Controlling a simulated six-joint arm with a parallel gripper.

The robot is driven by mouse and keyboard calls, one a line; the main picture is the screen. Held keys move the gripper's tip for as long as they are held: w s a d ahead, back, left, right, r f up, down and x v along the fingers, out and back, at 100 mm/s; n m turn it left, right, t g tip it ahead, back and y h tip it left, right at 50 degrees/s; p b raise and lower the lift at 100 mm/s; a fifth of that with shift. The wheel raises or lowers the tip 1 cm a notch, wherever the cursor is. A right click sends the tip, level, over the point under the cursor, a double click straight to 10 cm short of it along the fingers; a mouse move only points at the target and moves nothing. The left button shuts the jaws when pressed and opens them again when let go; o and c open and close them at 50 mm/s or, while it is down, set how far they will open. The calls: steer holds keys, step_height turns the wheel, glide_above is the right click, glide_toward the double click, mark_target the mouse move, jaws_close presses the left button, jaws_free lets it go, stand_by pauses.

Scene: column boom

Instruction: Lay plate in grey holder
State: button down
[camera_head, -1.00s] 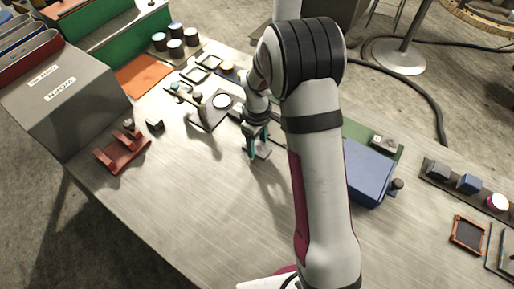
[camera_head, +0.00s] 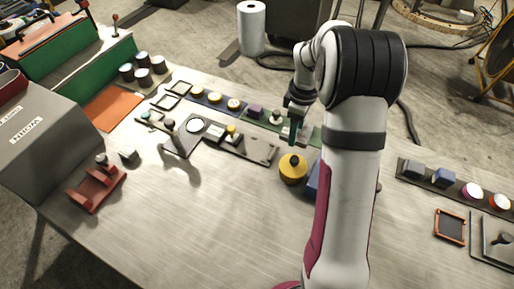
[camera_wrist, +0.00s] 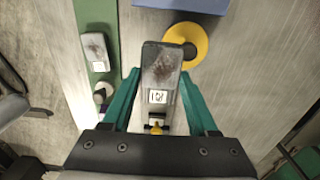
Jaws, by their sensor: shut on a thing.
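My gripper (camera_head: 296,138) is over the right part of the bench, beyond the end of a long grey tray (camera_head: 262,151), which looks like the grey holder. In the wrist view, the teal fingers (camera_wrist: 160,78) are shut on a grey, worn plate (camera_wrist: 161,64). The plate has a white marked label facing the camera. Its far end overlaps a yellow disc (camera_wrist: 199,58) below. A small yellow piece shows near the palm; I cannot tell whether it belongs to the plate. In the head view, the plate cannot be made out at the gripper.
The yellow disc with a dark knob (camera_head: 293,170) stands close to the gripper, beside a blue box (camera_head: 313,182) partly behind my arm. A green mat (camera_wrist: 72,18) with small parts lies alongside. A red holder (camera_head: 97,188) sits at left. The bench front is clear.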

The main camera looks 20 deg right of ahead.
glide_above(257, 149)
step_height(257, 149, down, 7)
steer(key=shift+r, duration=0.1)
steer(key=shift+f, duration=1.95)
steer(key=shift+f, duration=0.15)
steer(key=shift+c, duration=0.8)
jaws_free()
